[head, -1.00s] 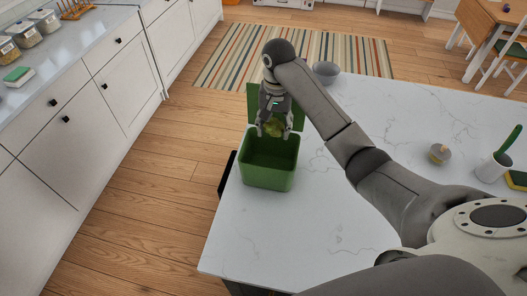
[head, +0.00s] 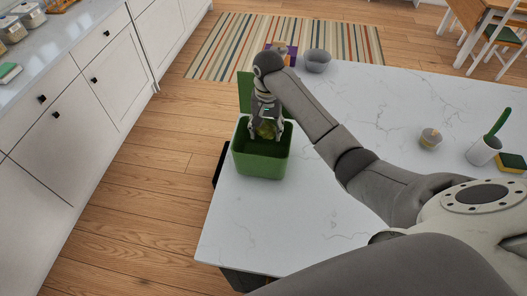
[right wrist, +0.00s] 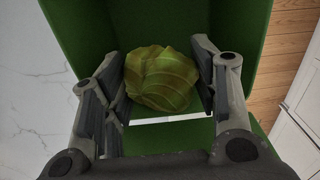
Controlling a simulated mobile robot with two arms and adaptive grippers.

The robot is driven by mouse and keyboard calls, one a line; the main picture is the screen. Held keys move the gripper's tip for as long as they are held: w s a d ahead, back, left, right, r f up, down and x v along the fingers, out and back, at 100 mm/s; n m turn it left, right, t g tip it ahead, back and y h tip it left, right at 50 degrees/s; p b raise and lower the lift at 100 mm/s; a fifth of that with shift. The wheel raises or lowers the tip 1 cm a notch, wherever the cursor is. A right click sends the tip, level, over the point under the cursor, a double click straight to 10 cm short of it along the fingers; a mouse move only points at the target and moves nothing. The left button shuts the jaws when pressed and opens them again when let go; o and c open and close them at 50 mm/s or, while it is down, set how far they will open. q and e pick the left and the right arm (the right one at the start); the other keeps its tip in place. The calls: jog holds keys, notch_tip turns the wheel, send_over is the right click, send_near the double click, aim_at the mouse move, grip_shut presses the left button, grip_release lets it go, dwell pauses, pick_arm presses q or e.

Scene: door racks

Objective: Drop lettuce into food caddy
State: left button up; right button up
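The lettuce (head: 266,129) is a small yellow-green leafy ball. It also shows in the right wrist view (right wrist: 161,80). The green food caddy (head: 258,163) stands on the white counter near its left edge, with its lid (head: 245,92) raised at the back. My right gripper (head: 265,132) points down at the caddy's open mouth. The caddy's floor is partly hidden by the gripper. My left gripper is not in view.
On the white counter (head: 330,210) are a grey bowl (head: 317,61), a small grey-and-yellow item (head: 430,139), a white cup with a green-handled brush (head: 484,151) and a sponge (head: 510,164). White cabinets (head: 75,110) stand across a wooden floor at left.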

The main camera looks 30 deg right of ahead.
jog(key=o, duration=0.4)
notch_tip(320, 180, up, 12)
jog(key=shift+d, duration=0.1)
dwell(0.6)
jog(key=shift+s+f, duration=0.1)
